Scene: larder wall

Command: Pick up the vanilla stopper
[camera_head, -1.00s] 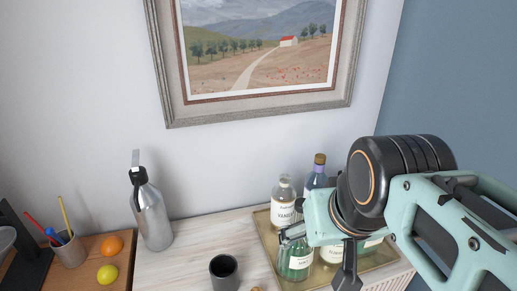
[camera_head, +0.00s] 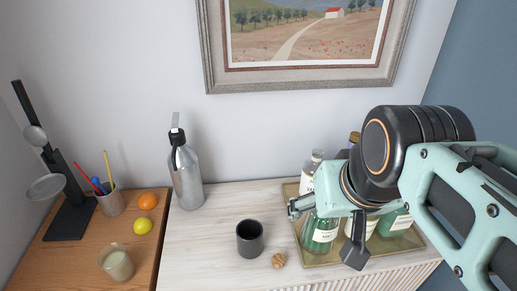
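Several labelled bottles stand on a tray (camera_head: 322,262) at the right of the pale cabinet top. One clear bottle (camera_head: 307,178) has a clear-looking stopper (camera_head: 317,155). Behind my arm, a bottle with a brown top (camera_head: 354,137) is mostly hidden. A green bottle (camera_head: 319,236) stands at the front left of the tray. The labels are too small to read, so I cannot tell which stopper is the vanilla one. My gripper (camera_head: 324,232) is over the tray, in front of the bottles, with its fingers apart. I see nothing held between them.
A dark cup (camera_head: 250,240) and a small brown lumpy object (camera_head: 278,260) stand left of the tray. A silver bottle (camera_head: 186,178) is farther back. On the wooden surface are an orange (camera_head: 147,201), a lemon (camera_head: 142,226), a glass (camera_head: 116,262), a pen cup (camera_head: 111,204) and a dark scale-like stand (camera_head: 68,218).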

